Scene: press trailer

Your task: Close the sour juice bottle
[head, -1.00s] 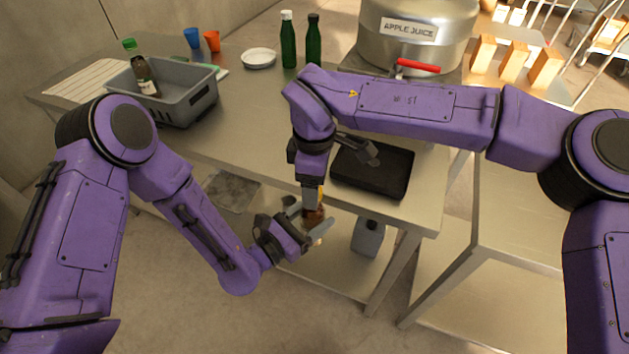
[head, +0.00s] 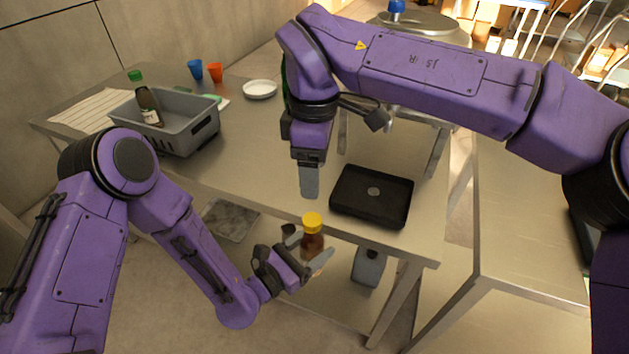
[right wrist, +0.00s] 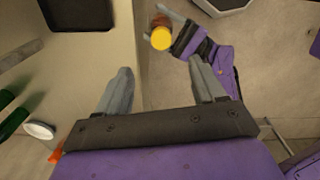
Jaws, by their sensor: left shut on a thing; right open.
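The sour juice bottle (head: 312,243) is small and brown, with a yellow cap (head: 312,221) on its top. My left gripper (head: 307,254) is shut on the bottle and holds it upright in front of the table's front edge. The yellow cap also shows in the right wrist view (right wrist: 161,38), beside my left gripper (right wrist: 176,32). My right gripper (head: 309,182) is above the cap, apart from it, with its fingers pointing down. In the right wrist view its fingers (right wrist: 163,92) are spread with nothing between them. Whether the cap is fully tight cannot be told.
A black tray (head: 345,206) lies at the table's front right. A grey crate (head: 185,137) with a green-capped bottle (head: 150,105) stands at the left. A white bowl (head: 259,89), a blue cup (head: 195,69) and an orange cup (head: 215,72) are further back. The middle table (head: 240,140) is clear.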

